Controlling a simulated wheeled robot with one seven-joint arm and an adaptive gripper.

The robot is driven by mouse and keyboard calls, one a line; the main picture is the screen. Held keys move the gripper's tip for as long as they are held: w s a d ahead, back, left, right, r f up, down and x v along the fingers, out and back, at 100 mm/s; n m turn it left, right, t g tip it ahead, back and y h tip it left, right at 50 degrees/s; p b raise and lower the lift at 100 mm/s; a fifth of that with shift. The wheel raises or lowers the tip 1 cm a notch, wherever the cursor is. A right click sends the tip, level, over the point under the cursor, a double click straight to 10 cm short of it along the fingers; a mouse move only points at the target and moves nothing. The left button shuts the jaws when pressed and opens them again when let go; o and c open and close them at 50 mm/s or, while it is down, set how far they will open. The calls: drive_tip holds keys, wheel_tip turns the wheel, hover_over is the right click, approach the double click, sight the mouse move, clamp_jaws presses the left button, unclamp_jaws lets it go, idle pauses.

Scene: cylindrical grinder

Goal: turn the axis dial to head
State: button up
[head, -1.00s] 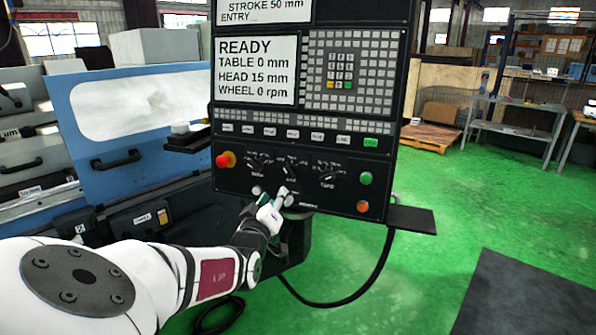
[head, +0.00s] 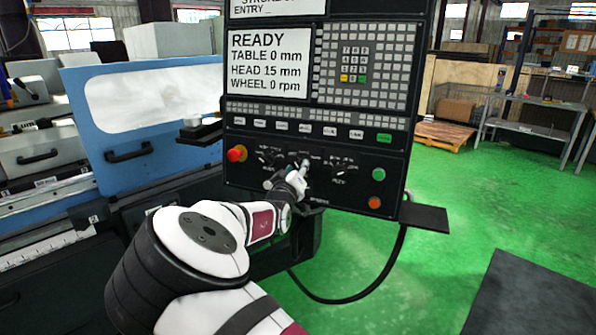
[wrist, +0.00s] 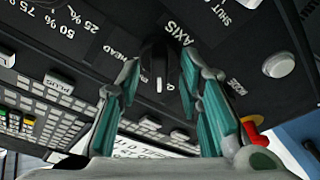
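The axis dial (wrist: 157,62) is a black knob on the dark control panel, with AXIS printed above it and HEAD to its left in the wrist view. A small white mark shows near its lower end in that view, away from the HEAD label. My gripper (wrist: 160,60) is open, its two teal-padded fingers on either side of the dial with a small gap on each side. In the head view my gripper (head: 303,168) is at the middle dial of the panel and mostly hides it. The screen (head: 268,68) reads READY, HEAD 15 mm.
Other dials (head: 338,168) flank the middle one. A red emergency stop (head: 237,154) is at the left, and green (head: 378,174) and orange (head: 375,202) buttons are at the right. A black shelf (head: 425,217) juts out at the lower right.

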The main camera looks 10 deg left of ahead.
drive_tip(key=shift+w, duration=0.1)
clamp_jaws()
drive_tip(key=shift+m, duration=0.3)
drive_tip(key=m+b, duration=0.1)
drive_tip(key=m, duration=0.1)
drive_tip(key=m+h+b, duration=0.1)
drive_tip(key=m, duration=0.1)
drive_tip(key=shift+w+h, duration=0.1)
drive_tip(key=shift+h, duration=0.2)
drive_tip(key=m+h+b, duration=0.1)
drive_tip(key=m, duration=0.3)
drive_tip(key=shift+m, duration=0.4)
drive_tip(key=m+h+b, duration=0.1)
drive_tip(key=m, duration=0.1)
drive_tip(key=m+b, duration=0.1)
drive_tip(key=m, duration=0.2)
drive_tip(key=shift+a+g+h, duration=0.1)
drive_tip(key=shift+g+h, duration=0.2)
drive_tip(key=shift+h, duration=0.1)
drive_tip(key=shift+a+m+g+h+b, duration=0.1)
drive_tip(key=shift+m+g+h+b, duration=0.2)
drive_tip(key=shift+m, duration=0.85)
drive_tip(key=shift+m+g+h+b, duration=0.1)
drive_tip(key=shift+m+b, duration=0.25)
drive_tip(key=shift+m, duration=0.8)
drive_tip(key=shift+r, duration=0.1)
